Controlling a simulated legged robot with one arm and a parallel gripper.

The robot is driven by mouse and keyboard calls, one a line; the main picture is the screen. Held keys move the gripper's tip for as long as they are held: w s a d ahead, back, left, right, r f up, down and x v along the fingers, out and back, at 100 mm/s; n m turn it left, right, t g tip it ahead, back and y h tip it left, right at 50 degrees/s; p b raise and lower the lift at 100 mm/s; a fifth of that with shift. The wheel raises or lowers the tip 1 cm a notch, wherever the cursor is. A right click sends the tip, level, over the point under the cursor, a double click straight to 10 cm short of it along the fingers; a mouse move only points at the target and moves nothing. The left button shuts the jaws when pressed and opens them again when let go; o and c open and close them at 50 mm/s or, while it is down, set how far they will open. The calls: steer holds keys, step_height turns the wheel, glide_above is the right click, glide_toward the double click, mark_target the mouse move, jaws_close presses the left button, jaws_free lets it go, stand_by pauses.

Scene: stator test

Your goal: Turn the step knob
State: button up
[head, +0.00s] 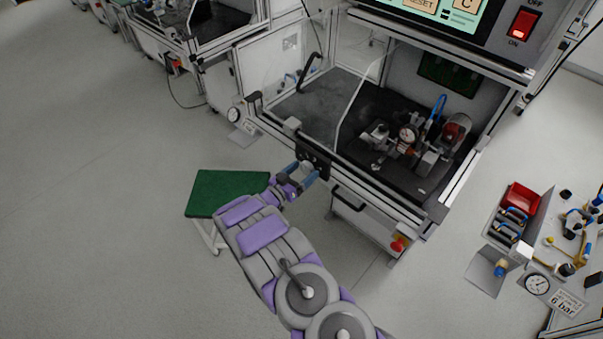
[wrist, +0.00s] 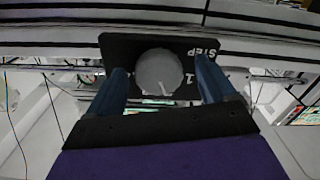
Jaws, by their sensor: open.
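The step knob (wrist: 158,73) is a round grey dial with a white mark near its lower edge. It sits on a black panel (wrist: 140,46) with the label STEP, which reads upside down in the wrist view. In the head view the black panel (head: 318,160) is on the front frame of the test station. My gripper (wrist: 160,68) is open, with one blue finger on each side of the knob. Whether the fingers touch the knob I cannot tell. In the head view my gripper (head: 303,175) is right at the panel and partly covers the knob.
The test station holds a fixture with a gauge (head: 407,134) on its dark bed. A drawer handle (head: 348,198) and a red button (head: 399,244) are below the panel. A green-topped stool (head: 215,188) stands left of my arm. Open floor lies to the left.

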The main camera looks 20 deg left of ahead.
steer(key=c, duration=1.1)
steer(key=shift+o, duration=0.2)
steer(key=shift+r+m, duration=0.1)
steer(key=shift+m, duration=0.2)
steer(key=m+p, duration=0.1)
steer(key=m, duration=0.3)
steer(key=shift+r+p, duration=0.1)
steer(key=shift+p, duration=0.3)
steer(key=shift+m+p, duration=0.9)
steer(key=shift+m, duration=1.2)
steer(key=o, duration=1.1)
steer(key=shift+f, duration=0.2)
steer(key=shift+c, duration=0.2)
